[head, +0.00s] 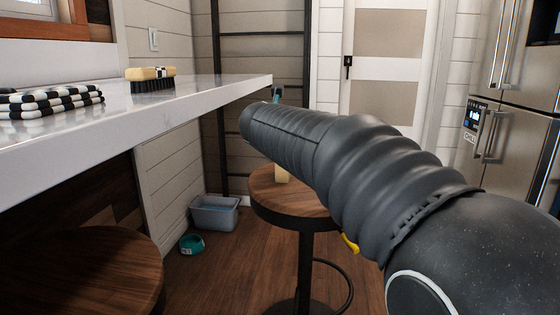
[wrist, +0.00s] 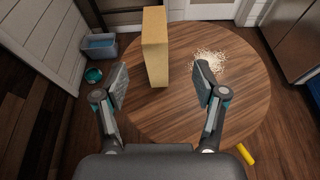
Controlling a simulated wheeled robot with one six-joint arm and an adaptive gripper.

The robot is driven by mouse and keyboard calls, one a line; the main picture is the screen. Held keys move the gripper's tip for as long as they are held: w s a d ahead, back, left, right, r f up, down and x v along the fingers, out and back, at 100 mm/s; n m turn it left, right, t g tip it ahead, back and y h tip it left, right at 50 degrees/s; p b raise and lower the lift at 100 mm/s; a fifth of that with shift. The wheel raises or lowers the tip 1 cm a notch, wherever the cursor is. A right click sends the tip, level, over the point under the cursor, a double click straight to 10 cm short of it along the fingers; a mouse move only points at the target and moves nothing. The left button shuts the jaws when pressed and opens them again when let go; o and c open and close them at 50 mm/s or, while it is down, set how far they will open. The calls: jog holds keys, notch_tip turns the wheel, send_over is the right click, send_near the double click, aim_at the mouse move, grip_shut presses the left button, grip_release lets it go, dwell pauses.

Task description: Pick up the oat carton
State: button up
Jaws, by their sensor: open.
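The oat carton (wrist: 155,48) is a tan, upright box on the round wooden stool (wrist: 245,95) in the wrist view. In the head view only a small pale piece of the carton (head: 281,174) shows on the stool (head: 290,207), the rest hidden behind my arm. My gripper (wrist: 162,82) is open and empty above the stool, its two fingers apart. The carton stands ahead of the fingertips, roughly in line with the gap between them. I cannot tell whether a finger touches it. In the head view my arm hides most of the gripper.
Pale flakes (wrist: 208,62) are scattered on the stool right of the carton. A yellow object (wrist: 245,154) lies near the stool's edge. A grey-blue bin (head: 214,213) and a teal bowl (head: 192,244) stand on the floor. The white counter (head: 200,95) holds a brush (head: 152,79) and checkered cloths (head: 50,100).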

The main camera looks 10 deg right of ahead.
jog(key=x, duration=1.4)
jog(key=shift+a, duration=0.4)
jog(key=c, duration=1)
